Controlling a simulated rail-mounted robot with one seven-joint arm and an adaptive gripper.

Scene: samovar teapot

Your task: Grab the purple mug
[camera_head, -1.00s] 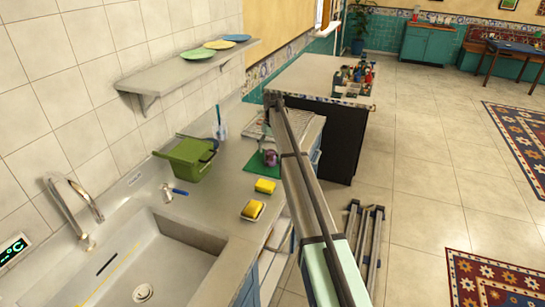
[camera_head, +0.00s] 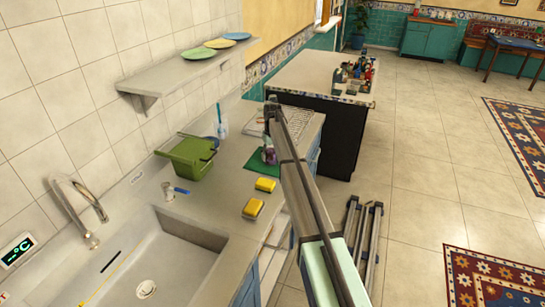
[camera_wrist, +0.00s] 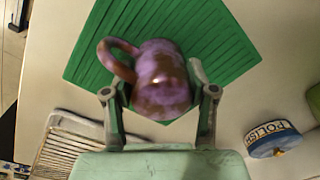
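The purple mug (camera_wrist: 162,80) has a glossy, mottled purple-brown body and a brownish handle on its left in the wrist view. It is over the green ribbed mat (camera_wrist: 215,45). My gripper (camera_wrist: 160,85) has one finger on each side of the mug body, both very close to it. Whether the fingers press on the mug cannot be told. In the head view, the mug (camera_head: 269,156) is small beside my arm, over the mat (camera_head: 262,172), and my gripper is hard to make out there.
A yellow sponge (camera_head: 265,184) and a yellow sponge in a holder (camera_head: 253,207) lie nearer the sink (camera_head: 150,265). A green tub (camera_head: 188,158) stands left of the mat. A dish rack (camera_wrist: 65,145) and a polish tin (camera_wrist: 272,138) flank my gripper in the wrist view.

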